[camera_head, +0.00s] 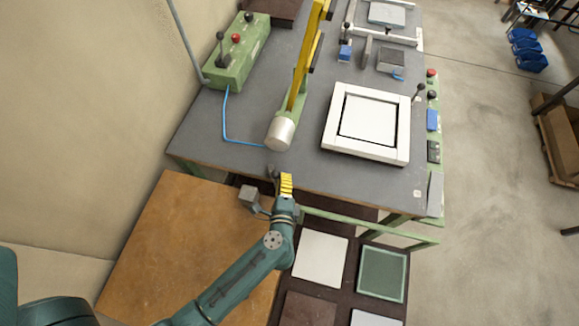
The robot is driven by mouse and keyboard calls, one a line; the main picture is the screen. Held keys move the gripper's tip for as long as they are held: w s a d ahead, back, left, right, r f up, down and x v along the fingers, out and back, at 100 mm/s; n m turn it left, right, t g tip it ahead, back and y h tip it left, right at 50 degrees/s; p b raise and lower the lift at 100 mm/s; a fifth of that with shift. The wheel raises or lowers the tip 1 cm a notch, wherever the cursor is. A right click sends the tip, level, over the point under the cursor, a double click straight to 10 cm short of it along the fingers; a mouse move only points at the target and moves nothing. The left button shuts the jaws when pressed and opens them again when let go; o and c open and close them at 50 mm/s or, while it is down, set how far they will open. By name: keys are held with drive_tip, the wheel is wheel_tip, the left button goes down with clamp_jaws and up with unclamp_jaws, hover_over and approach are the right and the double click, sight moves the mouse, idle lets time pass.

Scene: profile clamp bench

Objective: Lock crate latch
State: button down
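My teal arm reaches in from the bottom left. My gripper (285,183) is at its end, by the front edge of the bench and below the silver cylinder in the picture. Its fingers are small and seen from behind, so I cannot tell whether they are open or shut, or whether they touch anything. No latch can be made out. A brown open crate-like box (563,143) stands on the floor at the far right, partly cut off by the picture edge.
The grey bench (240,155) carries a white square frame (366,122), a silver cylinder (280,133) under a yellow arm (305,60), and a green lever box (238,50). Blue bins (527,48) stand at far right. Flat panels (320,259) lie below the bench's front edge.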

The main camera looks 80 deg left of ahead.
drive_tip(key=shift+s+d+p, duration=0.15)
drive_tip(key=shift+s+d, duration=0.1)
drive_tip(key=shift+s, duration=0.35)
drive_tip(key=shift+s+d+p, duration=0.15)
drive_tip(key=shift+s+d, duration=0.05)
drive_tip(key=shift+s, duration=1.35)
drive_tip(key=shift+s+d, duration=0.1)
drive_tip(key=shift+s, duration=0.1)
drive_tip(key=shift+f, duration=0.1)
drive_tip(key=w, duration=0.1)
drive_tip(key=w+d+f+b, duration=0.1)
drive_tip(key=w+b, duration=0.1)
drive_tip(key=shift+w+d+f, duration=0.15)
drive_tip(key=shift+d+f, duration=0.1)
drive_tip(key=shift+d, duration=0.15)
drive_tip(key=s+d+r, duration=0.1)
drive_tip(key=s, duration=0.2)
drive_tip(key=s+d, duration=0.1)
drive_tip(key=s, duration=0.1)
drive_tip(key=s+d+r+p, duration=0.1)
drive_tip(key=s, duration=0.2)
drive_tip(key=shift+s+d+r, duration=0.3)
drive_tip(key=shift+s+d, duration=0.05)
drive_tip(key=shift+d, duration=0.05)
